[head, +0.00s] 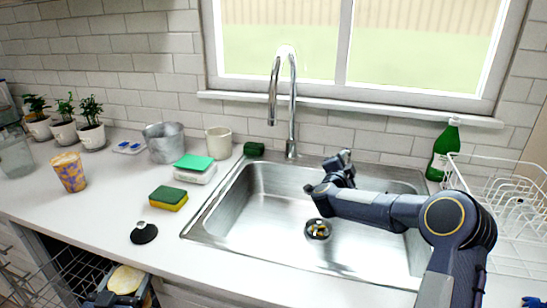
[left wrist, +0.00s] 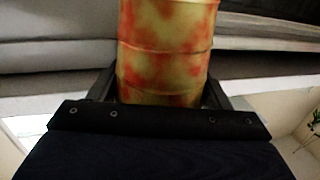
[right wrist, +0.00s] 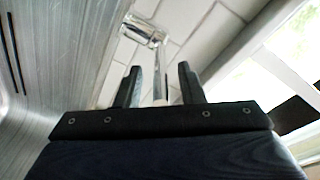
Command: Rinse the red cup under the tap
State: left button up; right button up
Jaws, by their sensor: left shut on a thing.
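A cup (left wrist: 168,45) with a blotchy red and yellow pattern is between the fingers of my left gripper (left wrist: 160,92), which is shut on it. In the head view the held cup's pale yellow top (head: 127,279) shows at the bottom left, below the counter edge; my left gripper (head: 115,299) is mostly cut off there. The chrome tap (head: 292,100) stands behind the steel sink (head: 262,215); I see no water. My right gripper (head: 338,170) is over the sink, right of the tap. In the right wrist view (right wrist: 160,88) its fingers are apart and empty.
A wire rack (head: 50,280) is below the counter at left. An orange-purple cup (head: 69,172), black stopper (head: 144,233), green-yellow sponge (head: 168,198) and white mug (head: 218,142) stand on the counter. A green bottle (head: 444,150) and white dish rack (head: 515,210) are at right.

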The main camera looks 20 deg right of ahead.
jog(key=shift+w, duration=0.1)
jog(key=shift+c, duration=0.4)
grip_shut()
